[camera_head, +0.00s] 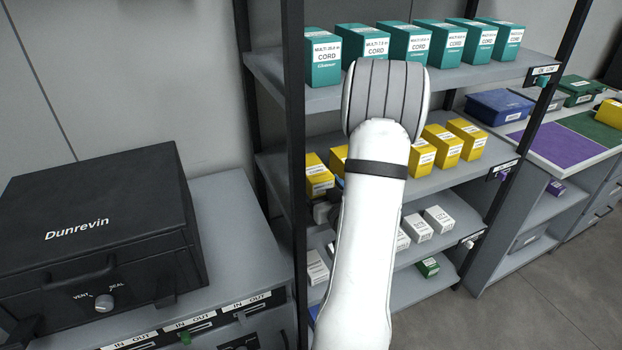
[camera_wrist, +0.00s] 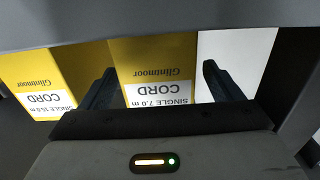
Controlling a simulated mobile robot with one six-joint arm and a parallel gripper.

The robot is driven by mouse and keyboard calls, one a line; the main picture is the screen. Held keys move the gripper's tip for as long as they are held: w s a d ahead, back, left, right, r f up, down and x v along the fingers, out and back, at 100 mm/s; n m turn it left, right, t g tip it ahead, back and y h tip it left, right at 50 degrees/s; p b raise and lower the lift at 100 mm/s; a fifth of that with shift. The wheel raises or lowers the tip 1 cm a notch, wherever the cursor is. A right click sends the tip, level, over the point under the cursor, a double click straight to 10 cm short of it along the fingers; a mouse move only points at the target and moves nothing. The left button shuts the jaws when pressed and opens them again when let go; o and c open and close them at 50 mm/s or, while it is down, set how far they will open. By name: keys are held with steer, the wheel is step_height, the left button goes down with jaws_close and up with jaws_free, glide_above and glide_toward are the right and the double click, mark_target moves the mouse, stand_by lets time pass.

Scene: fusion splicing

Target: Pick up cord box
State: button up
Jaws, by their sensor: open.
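In the wrist view, a yellow cord box (camera_wrist: 155,65) labelled SINGLE 7.0 m, seen upside down, fills the space between the two fingers of my gripper (camera_wrist: 158,70). The fingers are apart, one toward each side of the box. I cannot tell whether they touch it.
Teal cord boxes (camera_head: 408,42) stand on the upper shelf and white boxes (camera_head: 417,228) on a lower one. A white surface (camera_wrist: 235,50) lies beside the right finger. A dark shelf post (camera_head: 293,120) stands left of my arm. A black case (camera_head: 95,230) sits on the left bench.

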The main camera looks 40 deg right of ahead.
steer(key=x, duration=0.4)
steer(key=shift+p, duration=0.4)
steer(key=shift+c, duration=0.5)
steer(key=c, duration=1)
